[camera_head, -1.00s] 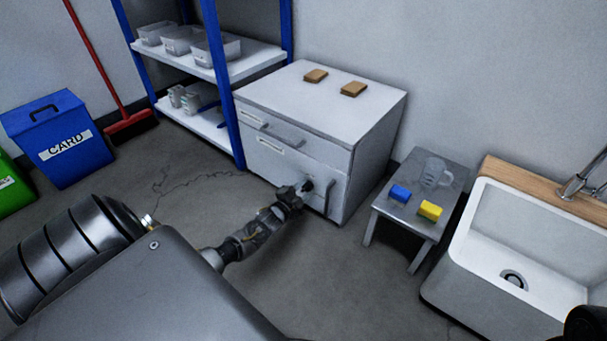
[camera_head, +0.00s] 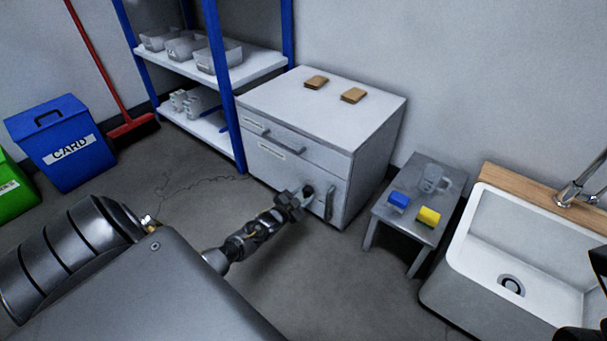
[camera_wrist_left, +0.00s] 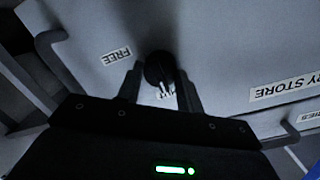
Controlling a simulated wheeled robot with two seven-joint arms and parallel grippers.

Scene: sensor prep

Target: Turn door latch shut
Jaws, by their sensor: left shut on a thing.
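The door latch is a dark round knob (camera_wrist_left: 160,66) with a pale bar, on the front of a pale cabinet (camera_head: 268,175). In the left wrist view a label reading FREE (camera_wrist_left: 116,55) sits left of the latch, and a second small label behind the latch is mostly hidden. My left gripper (camera_wrist_left: 160,92) is shut on the latch, a finger on each side. In the head view the left gripper (camera_head: 304,194) meets the cabinet's lower door, left of its upright handle (camera_head: 329,200). Only dark parts, seemingly of my right arm, show at the lower right edge.
Two brown blocks (camera_head: 352,95) lie on the cabinet top. A small grey table (camera_head: 407,222) with a blue block, a yellow block and a clear jug stands to the right, before a white sink (camera_head: 470,265). A blue-posted shelf (camera_head: 225,95) stands left. Floor in front is clear.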

